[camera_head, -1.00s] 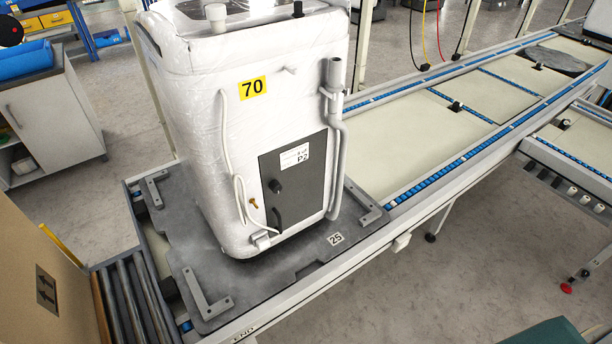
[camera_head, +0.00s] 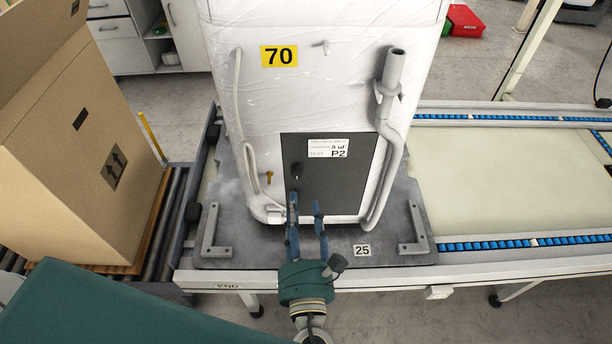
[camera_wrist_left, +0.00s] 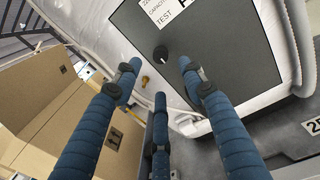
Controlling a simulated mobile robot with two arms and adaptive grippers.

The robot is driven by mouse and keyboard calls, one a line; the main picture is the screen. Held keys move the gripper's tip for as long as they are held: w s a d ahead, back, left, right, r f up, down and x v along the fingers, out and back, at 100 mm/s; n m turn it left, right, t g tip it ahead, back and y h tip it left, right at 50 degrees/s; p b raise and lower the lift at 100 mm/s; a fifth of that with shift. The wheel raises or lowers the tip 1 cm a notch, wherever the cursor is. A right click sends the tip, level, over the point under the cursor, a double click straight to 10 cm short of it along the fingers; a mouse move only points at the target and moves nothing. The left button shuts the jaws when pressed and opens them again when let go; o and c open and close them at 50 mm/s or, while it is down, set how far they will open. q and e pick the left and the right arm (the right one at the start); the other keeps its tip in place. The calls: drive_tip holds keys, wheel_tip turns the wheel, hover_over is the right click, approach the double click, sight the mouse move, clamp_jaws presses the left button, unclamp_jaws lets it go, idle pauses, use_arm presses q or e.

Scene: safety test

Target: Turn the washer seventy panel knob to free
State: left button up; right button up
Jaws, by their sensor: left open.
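The washer seventy (camera_head: 330,95) is wrapped in clear plastic and carries a yellow "70" label (camera_head: 279,56). Its dark grey panel (camera_head: 335,180) is on the lower front, with a white "P2" sticker. The small black knob (camera_head: 296,170) is on the panel's left part. In the left wrist view the knob (camera_wrist_left: 161,52) shows a light mark at its lower right. My left gripper (camera_head: 305,203) is open and empty, just below the knob in the head view. In the wrist view its blue fingers (camera_wrist_left: 159,72) spread around and below the knob, apart from it. My right gripper is not in view.
The washer stands on a grey pallet (camera_head: 232,252) marked 25, on a conveyor. A grey hose (camera_head: 393,140) runs at the panel's right, and a thin pipe and brass fitting (camera_head: 271,179) at its left. A cardboard box (camera_head: 90,190) stands at left. The conveyor at right (camera_head: 490,185) is clear.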

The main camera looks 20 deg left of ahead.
sight(297, 176)
use_arm(q)
drive_tip(key=p+x, duration=0.2)
drive_tip(key=x, duration=0.5)
drive_tip(key=shift+w, duration=0.35)
drive_tip(key=shift+w+a+f, duration=0.1)
drive_tip(key=shift+w+a, duration=0.2)
drive_tip(key=shift+w, duration=0.2)
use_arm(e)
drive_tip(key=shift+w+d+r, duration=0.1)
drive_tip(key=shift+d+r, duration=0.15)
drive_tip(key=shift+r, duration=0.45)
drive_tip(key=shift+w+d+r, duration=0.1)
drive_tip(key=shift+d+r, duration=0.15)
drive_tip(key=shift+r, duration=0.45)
